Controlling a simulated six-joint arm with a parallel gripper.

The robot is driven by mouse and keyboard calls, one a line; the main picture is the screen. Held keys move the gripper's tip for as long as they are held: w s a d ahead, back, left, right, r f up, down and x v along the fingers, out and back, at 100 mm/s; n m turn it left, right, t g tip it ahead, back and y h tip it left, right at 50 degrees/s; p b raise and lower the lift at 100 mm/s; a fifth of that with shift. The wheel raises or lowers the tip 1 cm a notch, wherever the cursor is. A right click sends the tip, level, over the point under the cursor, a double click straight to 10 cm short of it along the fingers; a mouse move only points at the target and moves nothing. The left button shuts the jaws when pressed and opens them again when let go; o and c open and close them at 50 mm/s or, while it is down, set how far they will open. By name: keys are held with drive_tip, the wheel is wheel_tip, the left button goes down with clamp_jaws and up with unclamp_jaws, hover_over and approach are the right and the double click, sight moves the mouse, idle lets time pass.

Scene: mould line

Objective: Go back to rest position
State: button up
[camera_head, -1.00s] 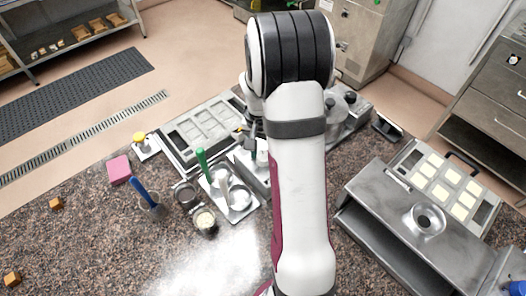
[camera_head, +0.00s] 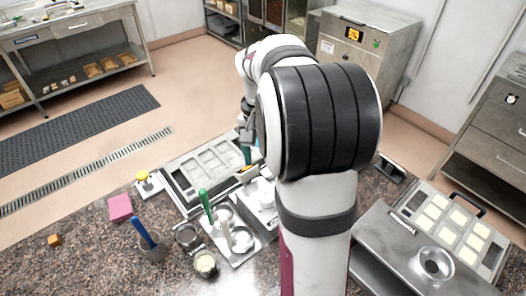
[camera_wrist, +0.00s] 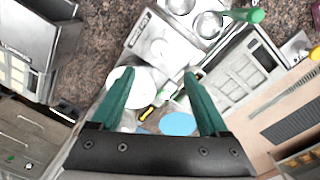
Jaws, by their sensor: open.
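My gripper (camera_wrist: 158,75) shows in the wrist view with its two green fingers spread apart and nothing between them. Below it are steel trays and a blue disc-like thing (camera_wrist: 178,124). In the head view my gripper is mostly hidden behind my own arm. My arm rises at centre right and reaches away over the back of the granite counter.
On the counter stand a pink block (camera_head: 120,208), a container with a blue-handled tool (camera_head: 146,232), a steel tray with a green-handled tool (camera_head: 206,205) and small bowls. At right is a steel machine (camera_head: 408,250) beside a mould with pale squares (camera_head: 455,222). The front left counter is mostly clear.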

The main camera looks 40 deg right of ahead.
drive_tip(key=shift+r, duration=1.2)
